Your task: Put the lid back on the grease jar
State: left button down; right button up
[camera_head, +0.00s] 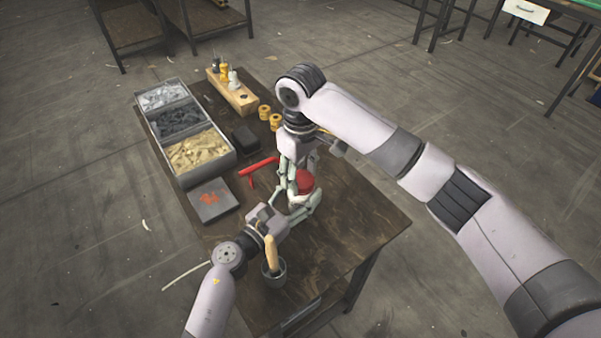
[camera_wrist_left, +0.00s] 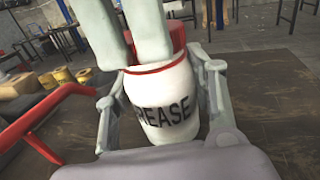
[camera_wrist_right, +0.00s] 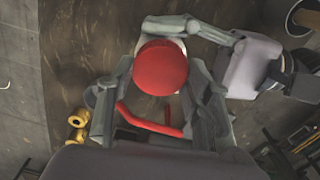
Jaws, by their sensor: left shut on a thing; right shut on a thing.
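The white grease jar (camera_wrist_left: 165,105), lettered in black with a red band at its top, stands upright between the fingers of my left gripper (camera_wrist_left: 160,92), which is shut on it. The red round lid (camera_wrist_right: 161,68) is between the fingers of my right gripper (camera_wrist_right: 160,80), shut on it. The lid (camera_head: 305,182) is directly over the jar's top in the head view. My right fingers partly hide the lid and jar top in the left wrist view, so I cannot tell whether the lid sits fully on the jar.
The table's right side is clear.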

jog(key=m, duration=1.1)
jog(key=shift+m, duration=0.4)
jog(key=m, duration=0.4)
jog(key=shift+d, duration=0.15)
jog(key=m, duration=1.4)
jog(key=shift+s+m, duration=0.15)
jog(key=shift+m, duration=0.15)
jog(key=o, duration=0.7)
jog(key=shift+c, duration=0.2)
